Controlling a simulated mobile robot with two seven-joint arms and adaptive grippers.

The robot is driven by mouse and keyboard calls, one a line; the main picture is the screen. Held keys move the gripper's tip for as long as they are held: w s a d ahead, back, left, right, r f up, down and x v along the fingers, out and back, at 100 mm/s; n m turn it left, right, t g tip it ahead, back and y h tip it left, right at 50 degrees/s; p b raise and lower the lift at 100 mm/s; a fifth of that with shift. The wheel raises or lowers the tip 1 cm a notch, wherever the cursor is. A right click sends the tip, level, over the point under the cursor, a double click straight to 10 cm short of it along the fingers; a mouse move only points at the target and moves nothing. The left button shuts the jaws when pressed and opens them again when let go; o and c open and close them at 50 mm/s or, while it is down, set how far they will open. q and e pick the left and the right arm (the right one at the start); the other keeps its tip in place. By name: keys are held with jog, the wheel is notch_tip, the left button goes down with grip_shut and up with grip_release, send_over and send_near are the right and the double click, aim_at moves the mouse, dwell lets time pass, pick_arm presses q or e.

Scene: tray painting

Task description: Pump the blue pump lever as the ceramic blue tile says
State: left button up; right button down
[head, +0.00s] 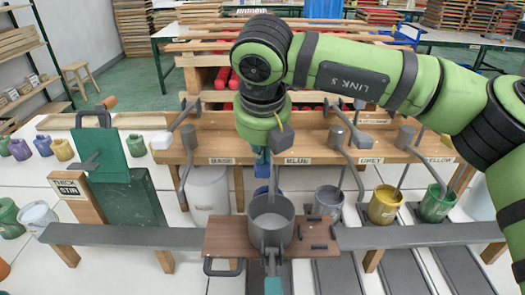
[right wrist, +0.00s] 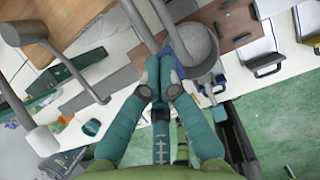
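My right gripper (head: 262,170) hangs over the bench by the BLUE label (head: 297,160). In the right wrist view its teal fingers (right wrist: 163,66) are together; nothing clearly shows between them. The blue pump lever (head: 278,141), a grey block on a rod, is just beside the gripper, partly hidden; I cannot tell whether they touch. A grey pot (head: 285,228) stands below on a brown board (head: 230,236); it also shows in the right wrist view (right wrist: 197,45). No tile can be read. My left gripper is not in view.
The BASE (head: 190,137), GREY (head: 360,138) and YELLOW (head: 407,136) levers stand along the wooden rack. A grey cup (head: 329,202), yellow cup (head: 384,206) and green cup (head: 437,204) stand at right. A green panel (head: 130,208) and a THICK sign (head: 70,190) stand at left.

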jog(key=shift+f+b, duration=0.65)
jog(key=shift+f, duration=0.25)
notch_tip(320, 180, up, 11)
jog(key=p, duration=0.6)
notch_tip(320, 180, down, 11)
jog(key=b, duration=1.1)
jog(key=shift+f, duration=0.2)
notch_tip(320, 180, up, 12)
jog(key=p, duration=0.7)
jog(key=shift+f, duration=0.2)
